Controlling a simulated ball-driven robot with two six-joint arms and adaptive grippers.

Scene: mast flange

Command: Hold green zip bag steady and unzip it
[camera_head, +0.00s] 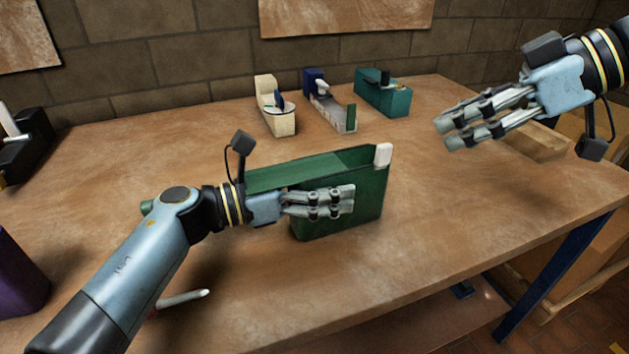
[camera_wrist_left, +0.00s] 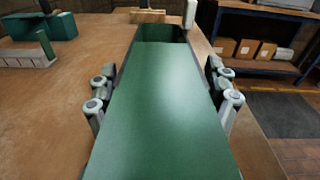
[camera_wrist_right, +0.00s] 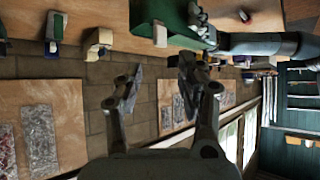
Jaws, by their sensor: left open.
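The green zip bag (camera_head: 368,205) stands upright, box-shaped, on the table. A white tab (camera_head: 383,154) sits at its right end and also shows at the far end in the left wrist view (camera_wrist_left: 190,14). Its top is a flat green cover (camera_wrist_left: 160,100), with a dark opening near the tab. My left gripper (camera_head: 347,200) is open at the bag. Its fingers lie at either side of the green cover in the left wrist view; contact cannot be told. My right gripper (camera_head: 448,132) is open and empty in the air, right of the bag and apart from it.
On the brown table (camera_head: 450,230), a cream holder (camera_head: 275,112), a blue and grey holder (camera_head: 330,112) and a teal box (camera_head: 383,95) stand behind the bag. A purple container (camera_head: 18,270) is at the left edge.

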